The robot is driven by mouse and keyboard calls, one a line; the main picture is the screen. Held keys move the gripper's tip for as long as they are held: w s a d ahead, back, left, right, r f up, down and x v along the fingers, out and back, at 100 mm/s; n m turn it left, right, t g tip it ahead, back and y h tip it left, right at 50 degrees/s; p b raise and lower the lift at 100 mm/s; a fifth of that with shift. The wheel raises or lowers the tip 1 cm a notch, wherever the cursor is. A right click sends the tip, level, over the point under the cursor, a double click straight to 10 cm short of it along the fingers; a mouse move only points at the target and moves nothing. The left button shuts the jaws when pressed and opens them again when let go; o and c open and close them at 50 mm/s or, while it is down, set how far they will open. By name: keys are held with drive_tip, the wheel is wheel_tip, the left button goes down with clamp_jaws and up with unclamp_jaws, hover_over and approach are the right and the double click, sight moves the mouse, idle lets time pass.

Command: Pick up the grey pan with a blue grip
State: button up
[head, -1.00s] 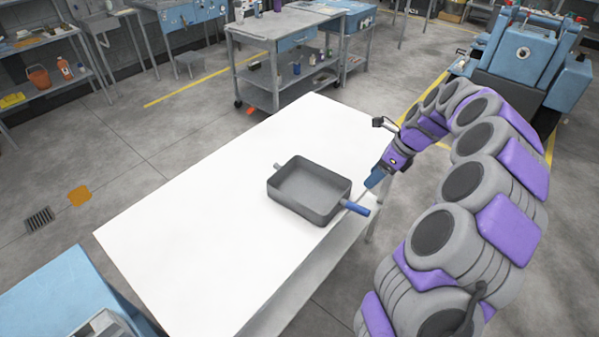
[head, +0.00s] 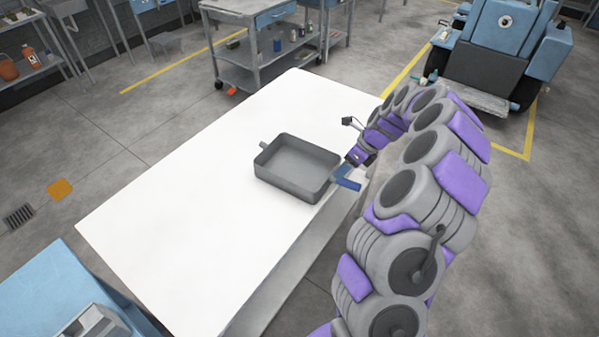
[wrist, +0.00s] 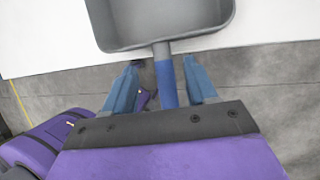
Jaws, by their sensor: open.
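The grey rectangular pan (head: 297,165) sits on the white table near its right edge in the head view. Its blue grip (head: 347,184) sticks out past the table edge, toward my arm. In the wrist view the pan (wrist: 160,22) is at the top, and the blue grip (wrist: 166,84) points down between my fingers. My gripper (wrist: 162,84) is open, with one blue finger on each side of the grip and a gap on both sides. In the head view my gripper (head: 345,172) is right at the grip; its fingers partly overlap it.
The white table (head: 190,215) is otherwise bare. A grey cart (head: 265,50) with bottles stands behind it. A blue machine (head: 505,55) is at the back right, and a blue cabinet (head: 55,290) at the front left. Grey floor is open right of the table.

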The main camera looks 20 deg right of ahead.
drive_tip(key=shift+w+f, duration=0.1)
drive_tip(key=shift+f, duration=0.4)
drive_tip(key=x, duration=0.1)
drive_tip(key=b+x, duration=0.1)
drive_tip(key=x, duration=0.2)
drive_tip(key=shift+d+f+b, duration=0.25)
drive_tip(key=shift+f+b, duration=0.05)
drive_tip(key=shift+b, duration=0.05)
drive_tip(key=shift+a, duration=0.15)
drive_tip(key=shift+a+r, duration=0.1)
drive_tip(key=shift+a, duration=0.05)
drive_tip(key=shift+c, duration=0.2)
drive_tip(key=shift+d, duration=0.25)
drive_tip(key=c, duration=0.7)
clamp_jaws()
